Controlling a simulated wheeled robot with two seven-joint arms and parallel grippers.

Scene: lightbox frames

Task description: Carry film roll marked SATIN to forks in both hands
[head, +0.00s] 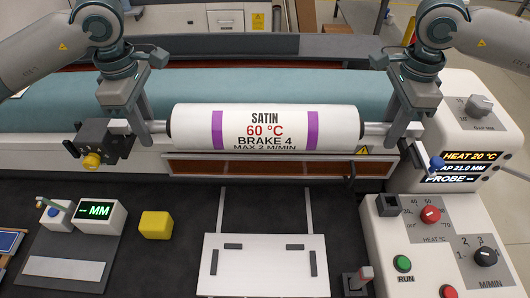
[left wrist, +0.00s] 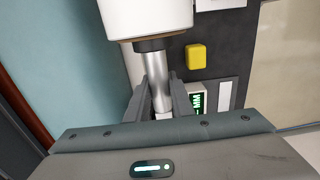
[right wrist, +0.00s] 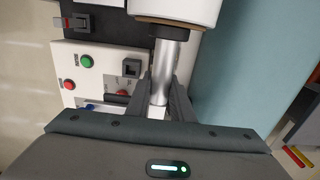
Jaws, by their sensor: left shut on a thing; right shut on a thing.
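The white film roll marked SATIN (head: 265,128) lies level across the head view, its print facing me between two purple bands. My left gripper (head: 149,124) is shut on its left shaft end, and my right gripper (head: 396,129) on its right shaft end. The left wrist view shows the metal shaft (left wrist: 157,75) between the fingers; the right wrist view shows the other shaft end (right wrist: 167,70) likewise. A black block with a yellow knob (head: 92,160) is beside the left end, and a blue knob (head: 437,163) is near the right. I cannot clearly make out the forks.
A teal roller (head: 210,88) lies behind the film roll. A control panel (head: 400,225) with knobs and buttons stands at the right. A white plate (head: 264,278), a yellow block (head: 156,225) and a MM display (head: 97,212) are on the dark surface in front.

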